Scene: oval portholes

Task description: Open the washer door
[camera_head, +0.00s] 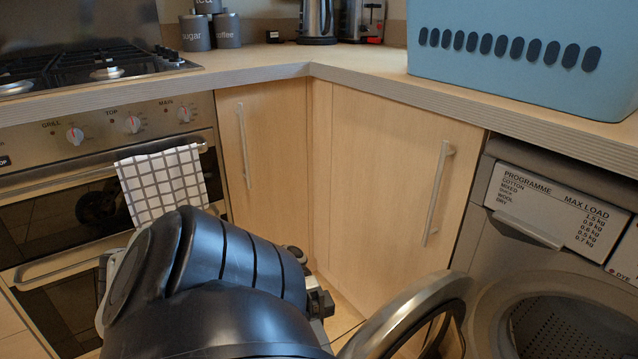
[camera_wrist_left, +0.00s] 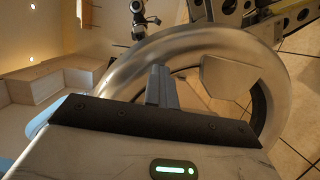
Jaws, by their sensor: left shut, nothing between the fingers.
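The washer (camera_head: 495,240) stands at the right of the head view. Its round door (camera_head: 425,300), with a silver rim and dark glass, is swung out to the left, away from the drum opening (camera_head: 565,325). The door's lower part is cut off by the frame. In the left wrist view the door's silver ring (camera_wrist_left: 195,42) arches around my left gripper (camera_wrist_left: 160,82), whose fingers are shut and empty. The fingers overlap the ring's inner area; I cannot tell whether they touch it. In the head view my left arm hides its gripper. My right gripper does not show.
Cupboards with long handles (camera_head: 437,195) stand behind my left arm. An oven with a checked towel (camera_head: 163,185) is at the left. A blue basket (camera_head: 520,50) sits on the worktop (camera_head: 370,85) above the washer. Tiled floor shows in the wrist view.

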